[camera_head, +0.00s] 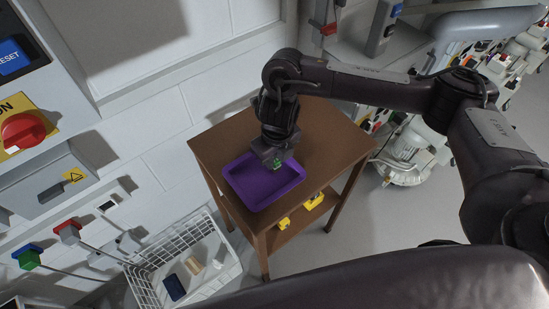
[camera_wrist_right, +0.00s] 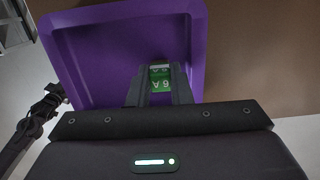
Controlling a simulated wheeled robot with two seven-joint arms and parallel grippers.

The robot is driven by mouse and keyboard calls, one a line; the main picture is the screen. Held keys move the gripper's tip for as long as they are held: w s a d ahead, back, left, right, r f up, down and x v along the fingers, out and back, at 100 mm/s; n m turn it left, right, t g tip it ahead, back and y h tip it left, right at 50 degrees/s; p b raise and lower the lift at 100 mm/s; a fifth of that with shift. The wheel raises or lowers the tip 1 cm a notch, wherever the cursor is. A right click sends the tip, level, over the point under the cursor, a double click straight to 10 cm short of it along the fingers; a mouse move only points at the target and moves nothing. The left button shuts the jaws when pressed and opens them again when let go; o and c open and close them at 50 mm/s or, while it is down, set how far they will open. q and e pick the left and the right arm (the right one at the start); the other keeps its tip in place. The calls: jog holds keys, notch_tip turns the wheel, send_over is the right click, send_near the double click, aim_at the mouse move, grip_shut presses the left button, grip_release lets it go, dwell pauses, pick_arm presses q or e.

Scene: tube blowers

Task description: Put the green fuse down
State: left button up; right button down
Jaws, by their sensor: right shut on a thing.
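The green fuse (camera_wrist_right: 160,77) is held between the fingers of my right gripper (camera_wrist_right: 160,88), with white lettering facing the wrist camera. In the head view the fuse (camera_head: 277,164) is a small green patch under my right gripper (camera_head: 276,160). The gripper is shut on it, over the purple tray (camera_head: 262,203) near its far edge. In the wrist view the tray (camera_wrist_right: 198,40) lies beneath the fuse. I cannot tell whether the fuse touches the tray floor. My left gripper is not in view.
The tray sits on a brown wooden table (camera_head: 318,140); yellow items (camera_head: 314,201) lie on its lower shelf. A white wire basket (camera_head: 150,270) with several small things stands at the lower left. A wall panel with a red knob (camera_head: 22,131) is at the left.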

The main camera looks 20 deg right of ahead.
aim_at(277, 163)
jog(key=shift+f, duration=0.15)
jog(key=c, duration=1.3)
grip_release()
jog(key=shift+r, duration=0.5)
jog(key=r, duration=0.3)
jog(key=r+p, duration=0.1)
jog(key=r, duration=0.3)
jog(key=s+r+p, duration=0.1)
jog(key=r, duration=0.3)
jog(key=shift+d+r, duration=0.15)
jog(key=shift+r, duration=0.05)
